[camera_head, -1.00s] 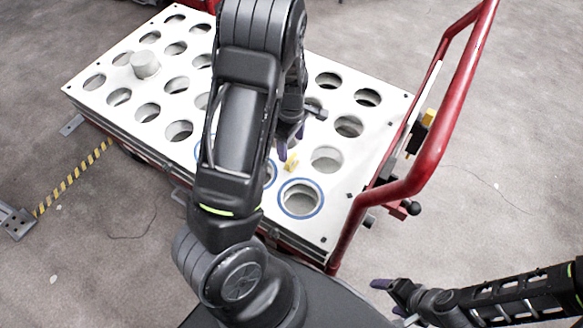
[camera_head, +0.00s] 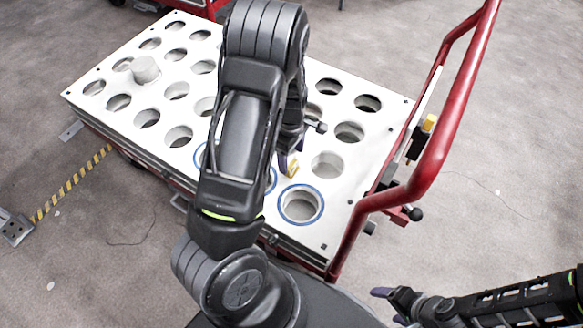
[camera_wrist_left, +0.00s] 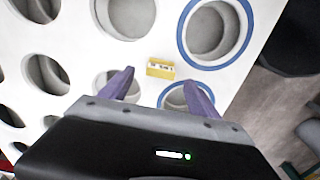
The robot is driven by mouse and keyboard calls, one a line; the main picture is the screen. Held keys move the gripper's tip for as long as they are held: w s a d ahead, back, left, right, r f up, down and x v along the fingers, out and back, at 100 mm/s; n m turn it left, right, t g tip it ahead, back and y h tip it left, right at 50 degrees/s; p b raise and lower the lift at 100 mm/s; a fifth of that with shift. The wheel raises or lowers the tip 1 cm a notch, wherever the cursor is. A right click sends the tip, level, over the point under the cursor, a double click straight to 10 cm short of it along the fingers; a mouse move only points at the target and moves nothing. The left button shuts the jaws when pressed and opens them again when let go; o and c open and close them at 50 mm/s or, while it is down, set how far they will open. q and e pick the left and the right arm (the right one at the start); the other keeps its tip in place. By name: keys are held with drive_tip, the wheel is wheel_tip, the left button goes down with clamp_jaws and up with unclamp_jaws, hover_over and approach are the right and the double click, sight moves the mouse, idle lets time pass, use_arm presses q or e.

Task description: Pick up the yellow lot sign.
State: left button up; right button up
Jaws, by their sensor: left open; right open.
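The small yellow lot sign (camera_head: 292,170) stands on the white cart top between the round holes, close to two blue-ringed holes. In the left wrist view the sign (camera_wrist_left: 160,69) shows ahead of the fingertips, roughly centred between them. My left gripper (camera_head: 287,158) is open and empty, with its purple fingers pointing down beside the sign. Its two fingers spread apart in the left wrist view (camera_wrist_left: 160,86). My left arm hides part of the cart top. My right gripper (camera_head: 383,296) is open at the lower right, off the cart and far from the sign.
The white cart top (camera_head: 345,200) has many round holes, and a grey cylinder (camera_head: 145,69) sits in one at the far left. A red handle rail (camera_head: 440,150) rises along the right side. A yellow-black striped bar (camera_head: 72,184) lies at the left.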

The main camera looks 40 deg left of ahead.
sight(292, 165)
use_arm(q)
wheel_tip(292, 165, down, 5)
drive_tip(key=shift+d+b, duration=0.15)
drive_tip(key=shift+b, duration=0.6)
drive_tip(key=c, duration=1.4)
wheel_tip(292, 165, up, 10)
drive_tip(key=p, duration=0.3)
